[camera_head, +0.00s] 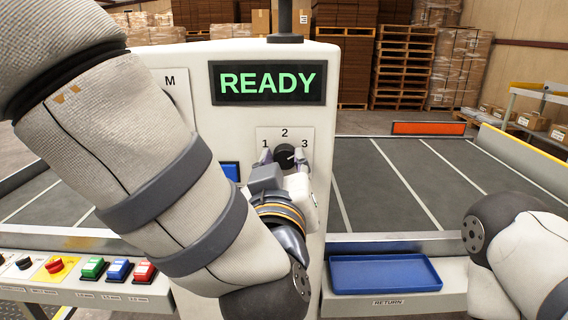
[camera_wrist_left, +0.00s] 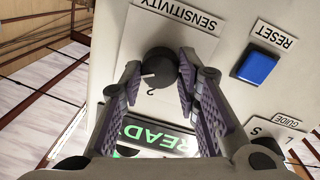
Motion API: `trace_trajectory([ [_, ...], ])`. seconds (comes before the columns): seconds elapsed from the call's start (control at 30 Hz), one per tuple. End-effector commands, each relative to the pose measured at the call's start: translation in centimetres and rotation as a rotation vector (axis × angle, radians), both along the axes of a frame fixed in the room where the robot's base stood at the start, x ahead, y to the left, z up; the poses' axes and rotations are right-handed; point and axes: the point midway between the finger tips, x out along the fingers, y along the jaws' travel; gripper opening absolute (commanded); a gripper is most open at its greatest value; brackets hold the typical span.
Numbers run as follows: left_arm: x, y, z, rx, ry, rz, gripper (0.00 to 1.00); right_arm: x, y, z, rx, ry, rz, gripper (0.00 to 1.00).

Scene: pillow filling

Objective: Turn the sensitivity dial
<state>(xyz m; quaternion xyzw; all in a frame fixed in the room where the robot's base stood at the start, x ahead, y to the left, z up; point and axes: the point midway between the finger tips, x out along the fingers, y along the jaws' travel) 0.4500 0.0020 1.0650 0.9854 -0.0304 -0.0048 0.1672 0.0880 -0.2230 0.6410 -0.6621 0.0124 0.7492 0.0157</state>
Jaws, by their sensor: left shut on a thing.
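The sensitivity dial (camera_head: 285,152) is a round black knob on a white plate marked 1, 2 and 3, on the front of the pale machine panel. The dial also shows in the left wrist view (camera_wrist_left: 160,67), where the plate reads SENSITIVITY upside down. My left gripper (camera_head: 284,160) is shut on the dial, with one purple-padded finger on each side; its fingers (camera_wrist_left: 160,76) frame the knob in the wrist view. My right arm shows at the lower right, but its gripper is out of view.
A green READY display (camera_head: 268,82) is above the dial. A blue RESET button (camera_wrist_left: 257,67) is beside the plate. A front ledge carries several coloured buttons (camera_head: 117,269) and a blue tray (camera_head: 385,273). Grey conveyor surfaces (camera_head: 400,175) flank the panel.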

Motion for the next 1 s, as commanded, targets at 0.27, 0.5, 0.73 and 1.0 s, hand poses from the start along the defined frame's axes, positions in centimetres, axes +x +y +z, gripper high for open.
trace_trajectory([
  [0.27, 0.07, 0.06, 0.0, -0.123, 0.0, 0.002, 0.02, 0.01, 0.0, -0.01, 0.0, 0.0, 0.0, 0.4],
  [0.5, 0.09, 0.07, -0.04, -0.336, 0.0, 0.003, 0.02, 0.01, 0.0, -0.01, 0.0, 0.0, 0.0, 0.4],
  [0.73, 0.12, 0.08, -0.06, -0.554, -0.002, 0.004, 0.02, 0.01, 0.0, 0.0, 0.0, 0.0, 0.0, 0.4],
  [1.0, 0.12, 0.07, -0.06, -0.783, -0.004, 0.003, 0.02, 0.01, 0.0, 0.0, 0.0, 0.0, 0.0, 0.4],
])
